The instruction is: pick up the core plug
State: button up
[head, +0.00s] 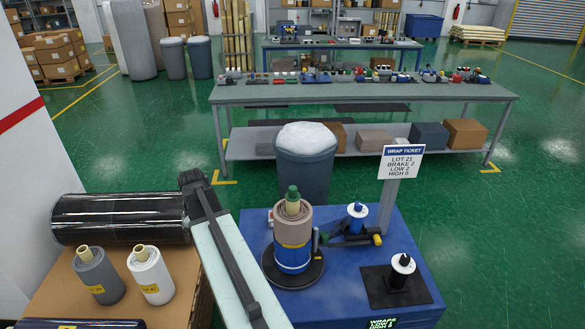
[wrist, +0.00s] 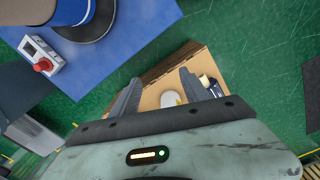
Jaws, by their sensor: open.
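I take the core plug to be the green piece (head: 292,193) on top of the pale core of a brown-wrapped roll (head: 293,225), but I cannot be sure. The roll stands upright on a round black base on the blue stand (head: 345,310). My gripper (wrist: 160,90) is open in the wrist view, with nothing held between its two dark fingers. Beyond the fingers lies a cardboard box top (wrist: 155,97) with a pale rounded item on it. The green piece does not show in the wrist view. In the head view my fingers cannot be clearly made out.
Grey (head: 100,275) and white (head: 148,274) rolls stand on the box at lower left, beside a black-wrapped roll (head: 120,218). A bin (head: 306,165) stands behind.

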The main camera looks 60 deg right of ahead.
jog(key=s+d+r+n+p, duration=0.1)
jog(key=s+d+r+p, duration=0.25)
jog(key=d+r, duration=0.35)
jog(key=s+d+r+p, duration=0.3)
jog(key=d+r+p, duration=0.1)
jog(key=d, duration=0.5)
notch_tip(320, 180, up, 6)
jog(key=n+p, duration=0.1)
jog(key=p, duration=0.4)
send_over(292, 187)
jog(key=shift+s+a+f, duration=0.1)
jog(key=shift+a+f, duration=0.1)
jog(key=shift+a, duration=0.05)
jog(key=f+b, duration=0.2)
jog(key=f, duration=0.1)
jog(key=f+b, duration=0.2)
jog(key=b, duration=0.1)
jog(key=f+b, duration=0.3)
jog(key=shift+d+f, duration=0.3)
jog(key=shift+r, duration=0.2)
grip_shut()
